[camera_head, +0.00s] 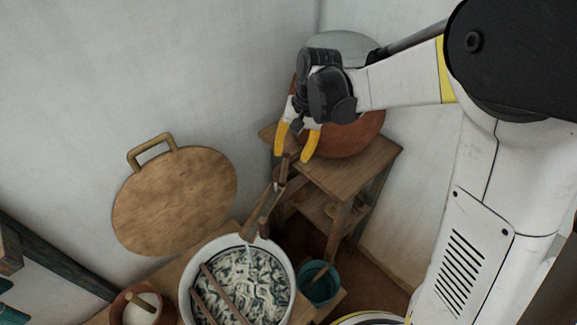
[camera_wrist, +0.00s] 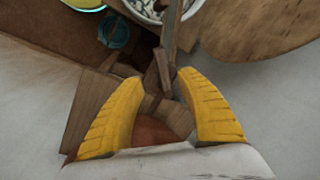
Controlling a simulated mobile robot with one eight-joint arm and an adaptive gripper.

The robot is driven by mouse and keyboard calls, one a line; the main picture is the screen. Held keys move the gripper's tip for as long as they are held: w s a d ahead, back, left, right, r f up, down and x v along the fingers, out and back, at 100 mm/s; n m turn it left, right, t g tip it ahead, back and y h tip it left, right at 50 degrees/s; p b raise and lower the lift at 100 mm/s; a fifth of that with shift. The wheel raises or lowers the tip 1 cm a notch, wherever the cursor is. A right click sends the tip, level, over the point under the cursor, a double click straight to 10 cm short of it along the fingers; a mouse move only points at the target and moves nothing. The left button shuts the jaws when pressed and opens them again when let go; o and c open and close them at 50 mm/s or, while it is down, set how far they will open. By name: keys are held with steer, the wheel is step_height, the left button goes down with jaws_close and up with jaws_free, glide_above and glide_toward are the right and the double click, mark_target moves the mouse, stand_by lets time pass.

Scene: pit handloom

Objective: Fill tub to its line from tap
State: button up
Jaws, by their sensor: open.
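A white tub (camera_head: 188,296) stands on the low bench and shows in part at the top of the wrist view (camera_wrist: 139,11). It holds pale, wavy material, with sticks lying across it; no fill line can be made out. A wooden tap with a long spout (camera_head: 262,212) comes from the clay pot (camera_head: 352,138) and slopes down to the tub's back rim. A thin pale streak below the spout's end may be water; I cannot tell for sure. My gripper (camera_head: 293,156) is open above the tap, its yellow fingers on either side of the wooden tap piece (camera_wrist: 158,76).
The pot stands on a wooden stand (camera_head: 375,165) in the corner. A round wooden lid (camera_head: 175,200) leans on the wall left of the tub. A teal bucket (camera_head: 319,284) is right of the tub. A brown pot (camera_head: 141,310) with white contents stands left.

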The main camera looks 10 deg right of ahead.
mark_target(284, 175)
steer(key=f, duration=0.3)
steer(key=a+f+b, duration=0.1)
steer(key=f, duration=0.2)
steer(key=a+f+b, duration=0.1)
steer(key=f, duration=0.3)
steer(key=shift+w+a, duration=0.1)
steer(key=shift+a, duration=0.1)
jaws_close()
